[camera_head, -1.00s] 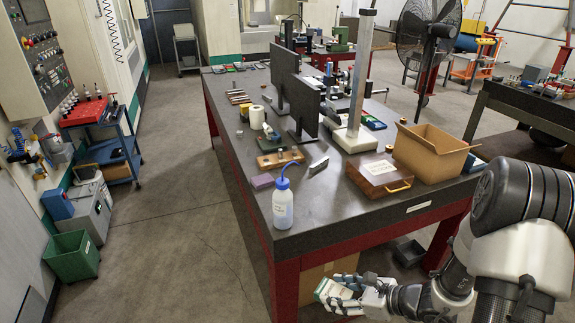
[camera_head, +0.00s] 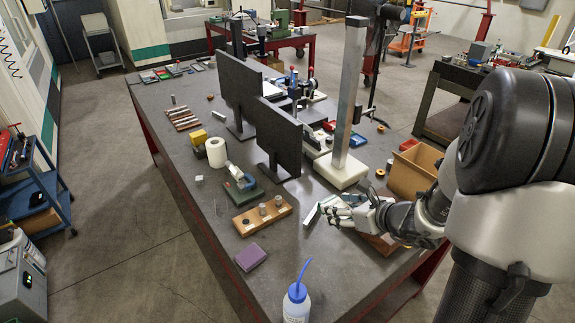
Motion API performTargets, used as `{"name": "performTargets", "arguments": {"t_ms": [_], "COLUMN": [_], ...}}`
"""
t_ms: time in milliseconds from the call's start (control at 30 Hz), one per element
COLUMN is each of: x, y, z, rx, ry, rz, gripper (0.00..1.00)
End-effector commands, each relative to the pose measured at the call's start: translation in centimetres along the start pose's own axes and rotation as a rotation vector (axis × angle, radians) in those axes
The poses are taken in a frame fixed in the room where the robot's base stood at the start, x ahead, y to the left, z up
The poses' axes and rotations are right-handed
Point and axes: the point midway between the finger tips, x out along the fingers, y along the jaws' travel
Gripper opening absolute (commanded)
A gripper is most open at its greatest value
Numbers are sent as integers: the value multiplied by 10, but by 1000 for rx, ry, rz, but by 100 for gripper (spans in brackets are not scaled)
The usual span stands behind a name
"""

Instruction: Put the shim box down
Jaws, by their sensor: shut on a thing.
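My gripper (camera_head: 338,213) is over the workbench, right of the wooden block with round pegs. It is shut on the shim box (camera_head: 327,203), a small pale box with some green, mostly covered by the fingers. A pale metal piece (camera_head: 311,216) shows right beside the box at its left, and the two overlap in the picture. I cannot tell whether the box touches the bench top (camera_head: 215,255).
The wooden peg block (camera_head: 247,226), a purple block (camera_head: 250,257) and a blue-capped bottle (camera_head: 297,305) stand to the left and front. A wooden case (camera_head: 381,244) is partly hidden under my arm. A cardboard box (camera_head: 408,178), a column stand (camera_head: 341,174) and dark panels (camera_head: 279,137) stand behind.

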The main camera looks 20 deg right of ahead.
Motion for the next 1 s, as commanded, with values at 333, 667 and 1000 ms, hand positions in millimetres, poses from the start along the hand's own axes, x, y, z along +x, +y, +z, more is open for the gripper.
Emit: {"name": "performTargets", "arguments": {"t_ms": [333, 667, 1000], "x": [35, 81, 98], "y": [1, 1, 1], "z": [-51, -119, -143], "rx": [5, 2, 0], "ry": [3, 1, -1], "rz": [5, 3, 2], "gripper": [21, 21, 21]}}
